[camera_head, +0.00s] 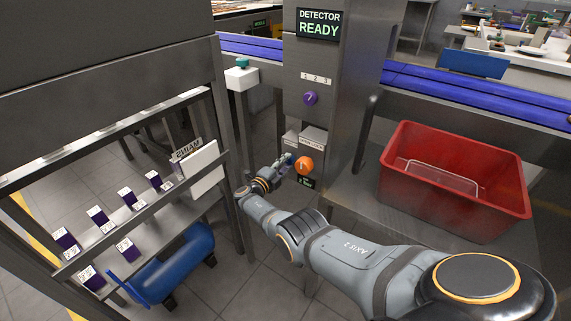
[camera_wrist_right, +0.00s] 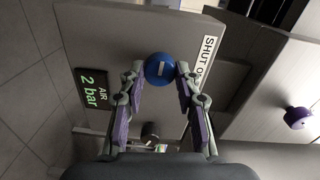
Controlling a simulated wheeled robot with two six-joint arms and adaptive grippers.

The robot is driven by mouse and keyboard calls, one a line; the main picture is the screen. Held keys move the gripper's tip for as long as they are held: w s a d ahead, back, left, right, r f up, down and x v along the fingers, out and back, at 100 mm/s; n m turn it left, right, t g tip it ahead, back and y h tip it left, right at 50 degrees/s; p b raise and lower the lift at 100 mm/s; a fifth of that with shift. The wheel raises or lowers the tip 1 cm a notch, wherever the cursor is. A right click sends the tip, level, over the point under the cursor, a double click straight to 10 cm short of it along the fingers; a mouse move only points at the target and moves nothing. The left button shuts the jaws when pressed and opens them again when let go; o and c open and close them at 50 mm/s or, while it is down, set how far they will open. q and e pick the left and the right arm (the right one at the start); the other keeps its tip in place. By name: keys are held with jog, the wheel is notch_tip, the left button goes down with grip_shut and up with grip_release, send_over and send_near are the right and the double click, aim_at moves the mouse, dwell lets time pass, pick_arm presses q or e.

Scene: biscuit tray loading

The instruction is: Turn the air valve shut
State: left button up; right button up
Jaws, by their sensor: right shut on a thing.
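My right gripper (camera_head: 291,162) reaches the knob from the left in the head view. In the wrist view its two fingers (camera_wrist_right: 160,80) lie on either side of the knob, shut on it. My left gripper is not in view.
A purple knob (camera_head: 310,98) sits higher on the same column, under a "DETECTOR READY" screen (camera_head: 319,25). A red crate (camera_head: 512,192) stands on the bench at right. A rack (camera_head: 110,225) with purple-and-white packs is at left, with a blue tank (camera_head: 178,262) below it.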

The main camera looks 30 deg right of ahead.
jog(key=shift+n, duration=0.3)
dwell(0.4)
jog(key=o, duration=1.2)
jog(key=shift+c, duration=0.2)
